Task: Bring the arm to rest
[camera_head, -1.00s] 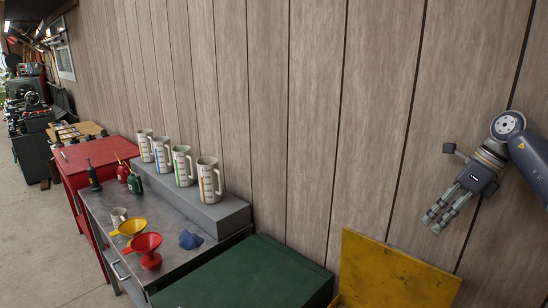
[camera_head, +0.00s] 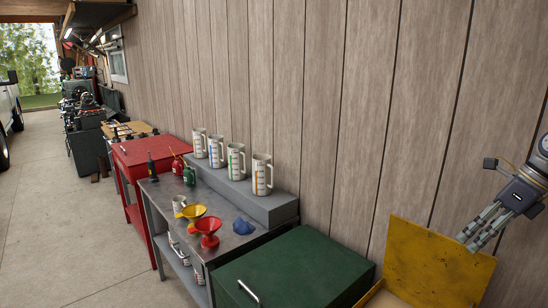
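My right gripper (camera_head: 469,243) is at the right edge of the head view, in front of the wood-panelled wall. Its two grey fingers point down and to the left. They run side by side with a narrow gap between them, and nothing shows in the gap. It appears above and in front of the yellow panel (camera_head: 425,262) in the picture; I see no contact. Most of my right arm is cut off by the right edge. My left gripper is not in view.
A green cabinet (camera_head: 290,265) stands beside the yellow panel. Left of it, a grey bench (camera_head: 170,190) holds a red funnel (camera_head: 208,228), a yellow funnel (camera_head: 193,212), a blue item (camera_head: 243,227) and several measuring jugs (camera_head: 262,175). The concrete floor (camera_head: 60,225) at left is clear.

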